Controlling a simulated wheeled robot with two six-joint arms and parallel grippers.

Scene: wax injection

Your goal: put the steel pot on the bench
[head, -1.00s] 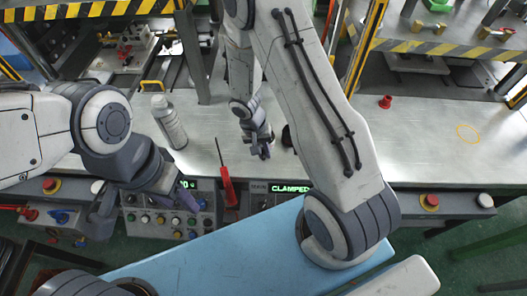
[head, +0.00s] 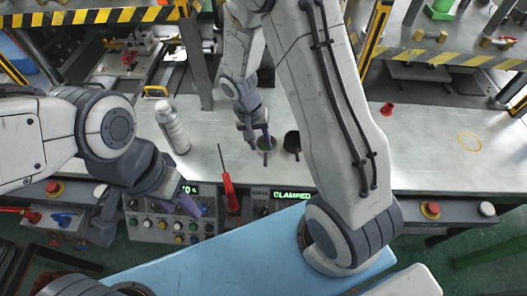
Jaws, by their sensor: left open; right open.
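A small round vessel with a greenish inside, which looks like the steel pot (head: 270,144), stands on the metal bench (head: 420,150) near the middle. My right gripper (head: 259,143) is open, pointing down right at this vessel, with a finger overlapping it in the picture. I cannot tell whether they touch. A black object (head: 291,142) is just right of the vessel; it is partly hidden by my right arm. My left gripper (head: 190,204) is open and empty, in front of the bench over the control panel.
A grey bottle (head: 172,128) and a red-handled screwdriver (head: 230,190) are left of the vessel. A red piece (head: 387,110) and a yellow ring mark (head: 470,142) are on the right, where the bench is mostly clear. Striped shelves (head: 440,50) stand behind.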

